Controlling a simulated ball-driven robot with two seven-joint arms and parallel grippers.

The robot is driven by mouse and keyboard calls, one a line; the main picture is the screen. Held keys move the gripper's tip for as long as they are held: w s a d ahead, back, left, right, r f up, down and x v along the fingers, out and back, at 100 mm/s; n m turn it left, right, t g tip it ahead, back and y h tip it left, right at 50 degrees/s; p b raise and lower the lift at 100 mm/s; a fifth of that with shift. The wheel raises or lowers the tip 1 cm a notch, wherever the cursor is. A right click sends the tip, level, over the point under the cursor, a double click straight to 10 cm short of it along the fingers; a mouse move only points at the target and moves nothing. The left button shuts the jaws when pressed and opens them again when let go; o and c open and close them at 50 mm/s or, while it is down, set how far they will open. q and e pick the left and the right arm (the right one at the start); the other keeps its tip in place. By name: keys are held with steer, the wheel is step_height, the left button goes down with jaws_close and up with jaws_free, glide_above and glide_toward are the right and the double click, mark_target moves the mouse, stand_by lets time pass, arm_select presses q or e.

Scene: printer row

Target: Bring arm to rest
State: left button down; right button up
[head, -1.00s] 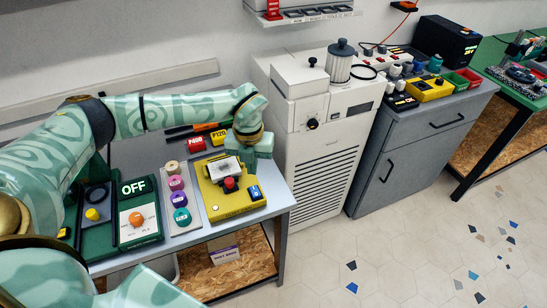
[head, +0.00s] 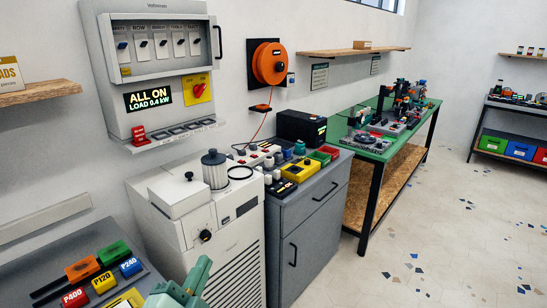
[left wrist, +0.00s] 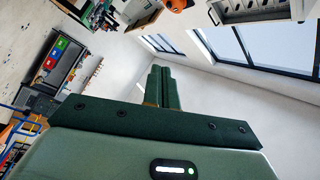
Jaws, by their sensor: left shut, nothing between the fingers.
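My left gripper (head: 186,287) shows at the bottom of the head view, in front of the white machine and right of the near grey bench. In the left wrist view its two dark green fingers (left wrist: 157,88) are together, with nothing between them. The wrist camera looks towards the wall and windows, with the room appearing turned on its side. The rest of the left arm is out of the head view. My right gripper is in neither view.
The near bench (head: 30,265) holds several labelled coloured blocks. A white machine (head: 165,215) with a grey canister (head: 214,170) stands beside a grey cabinet (head: 305,225). A wall panel (head: 157,75) reads "ALL ON". A green workbench (head: 375,150) is farther right. The floor at right is clear.

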arm_select(q)
steer(key=s+a+f+n+g+y, duration=0.8)
steer(key=s+a+f+g, duration=0.5)
steer(key=s+a+f, duration=0.5)
steer(key=s+d+f+g+h, duration=0.1)
steer(key=s+d+f, duration=0.15)
steer(key=f, duration=0.95)
steer(key=s+d+f+g+h, duration=0.15)
steer(key=d+f, duration=0.25)
steer(key=f, duration=0.8)
steer(key=s+f+n+g+h, duration=0.1)
steer(key=s+f+n+g, duration=0.1)
steer(key=s+f, duration=1.4)
steer(key=s+g, duration=0.1)
steer(key=s, duration=0.3)
steer(key=shift+s+a+f, duration=0.2)
steer(key=shift+a+f, duration=0.05)
steer(key=shift+f, duration=0.05)
